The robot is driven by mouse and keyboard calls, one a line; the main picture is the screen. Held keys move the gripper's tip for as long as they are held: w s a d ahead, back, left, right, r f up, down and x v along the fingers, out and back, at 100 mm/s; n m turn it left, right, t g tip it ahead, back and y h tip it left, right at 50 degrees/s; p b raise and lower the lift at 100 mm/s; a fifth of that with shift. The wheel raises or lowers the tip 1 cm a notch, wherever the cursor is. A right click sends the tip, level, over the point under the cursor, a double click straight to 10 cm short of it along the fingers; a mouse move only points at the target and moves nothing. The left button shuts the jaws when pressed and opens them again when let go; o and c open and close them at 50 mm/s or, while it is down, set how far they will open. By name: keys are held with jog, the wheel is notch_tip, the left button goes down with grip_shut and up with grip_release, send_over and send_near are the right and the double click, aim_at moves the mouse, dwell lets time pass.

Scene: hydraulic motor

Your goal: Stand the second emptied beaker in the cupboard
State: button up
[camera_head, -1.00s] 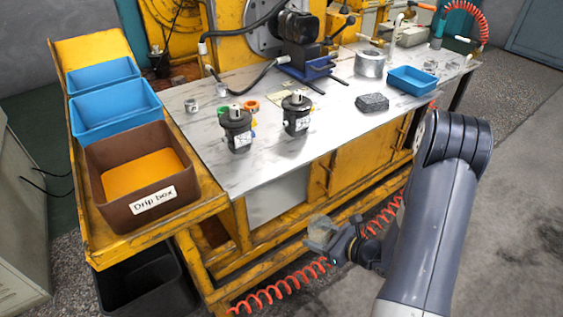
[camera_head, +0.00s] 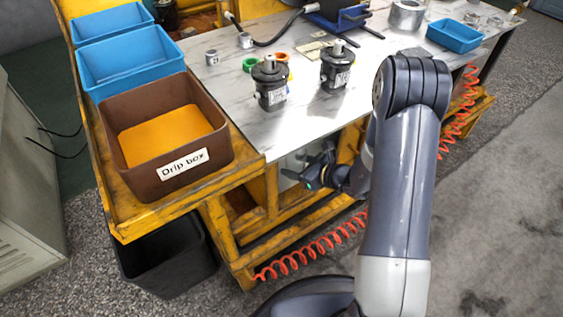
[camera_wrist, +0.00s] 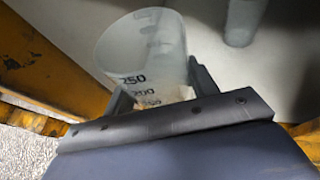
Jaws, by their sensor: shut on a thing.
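My gripper (camera_wrist: 162,88) is shut on a translucent beaker (camera_wrist: 145,50) with dark volume marks, one finger on each side of it. In the head view, my gripper (camera_head: 303,175) is at the opening under the table top, and the held beaker is hard to make out there. The wrist view shows the pale cupboard interior (camera_wrist: 285,75) around the beaker. A second pale, cylinder-shaped vessel (camera_wrist: 240,22) stands further in, to the right and apart from the held one. Whether the held beaker's base touches the cupboard floor cannot be told.
The yellow frame edge (camera_wrist: 55,75) is close at the left of the beaker. The table top (camera_head: 225,95) above carries two black motors (camera_head: 270,82) (camera_head: 337,65). The brown drip box (camera_head: 125,165) stands at the left, and a red coiled hose (camera_head: 325,240) hangs below.

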jog(key=w+a, duration=0.1)
jog(key=w, duration=0.1)
jog(key=w+a+f+b, duration=0.1)
jog(key=w+a, duration=0.1)
jog(key=w+a+b, duration=0.1)
jog(key=w, duration=0.1)
jog(key=shift+w+a+f, duration=0.25)
jog(key=shift+w+f, duration=0.05)
jog(key=shift+w+f+b, duration=0.15)
jog(key=shift+f+b, duration=1.15)
jog(key=shift+f, duration=1.4)
jog(key=shift+f, duration=0.2)
jog(key=o, duration=1)
